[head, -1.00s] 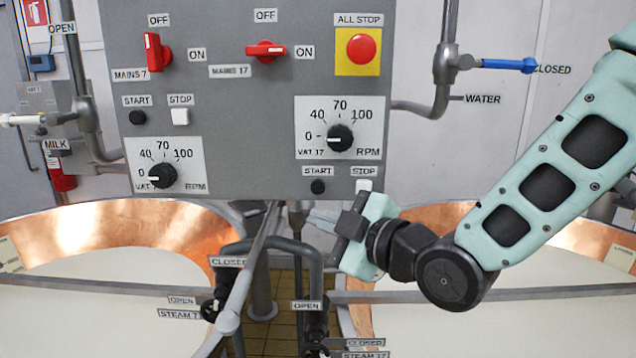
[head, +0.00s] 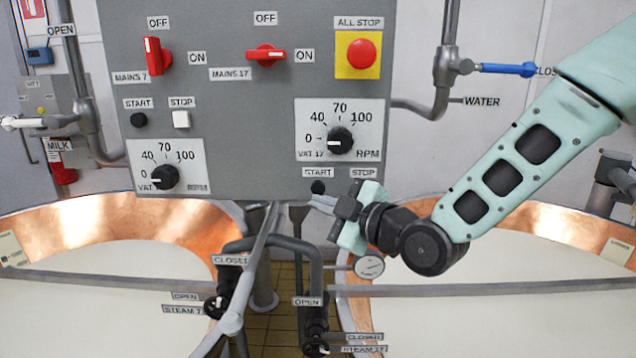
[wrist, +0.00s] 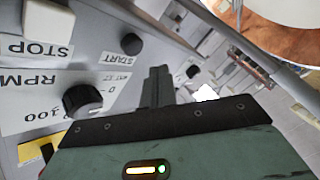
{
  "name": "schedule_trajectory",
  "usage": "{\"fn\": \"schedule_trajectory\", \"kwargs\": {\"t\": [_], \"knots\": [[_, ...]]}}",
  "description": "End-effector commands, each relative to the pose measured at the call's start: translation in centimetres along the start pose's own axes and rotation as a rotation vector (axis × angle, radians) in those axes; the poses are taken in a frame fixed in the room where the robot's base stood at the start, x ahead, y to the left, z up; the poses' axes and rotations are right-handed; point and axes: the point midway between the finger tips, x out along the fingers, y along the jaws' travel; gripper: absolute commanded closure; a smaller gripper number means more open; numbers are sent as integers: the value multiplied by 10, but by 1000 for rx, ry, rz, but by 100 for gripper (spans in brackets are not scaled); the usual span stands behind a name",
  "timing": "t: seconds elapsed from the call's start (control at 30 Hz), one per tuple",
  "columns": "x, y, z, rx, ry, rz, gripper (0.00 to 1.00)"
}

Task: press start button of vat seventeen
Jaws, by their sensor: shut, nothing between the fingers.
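The black start button of vat 17 (head: 318,187) sits low on the grey panel, under its START label and below the VAT 17 dial (head: 340,138). In the wrist view the panel appears upside down, and the start button (wrist: 131,44) is just beyond and left of my fingertips. My gripper (head: 316,203) is shut and empty, its tips just below the button in the head view. In the wrist view the fingers (wrist: 157,72) look apart from the button. The white stop button (wrist: 48,20) shows there but is hidden behind my gripper in the head view.
The red MAINS 17 switch (head: 267,55) lies horizontal, toward ON. The red all-stop button (head: 361,54) is above the dial. Vat 7's start button (head: 138,119) is at the left. Steam pipes (head: 318,270) and a gauge (head: 369,266) lie below the panel.

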Motion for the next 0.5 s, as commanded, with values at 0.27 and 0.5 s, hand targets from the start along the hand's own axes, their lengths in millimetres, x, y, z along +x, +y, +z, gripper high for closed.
{"fn": "schedule_trajectory", "kwargs": {"t": [0.27,0.5], "knots": [[15,10,11,-2,2,0,100],[17,12,12,-2,1,0,100]]}}
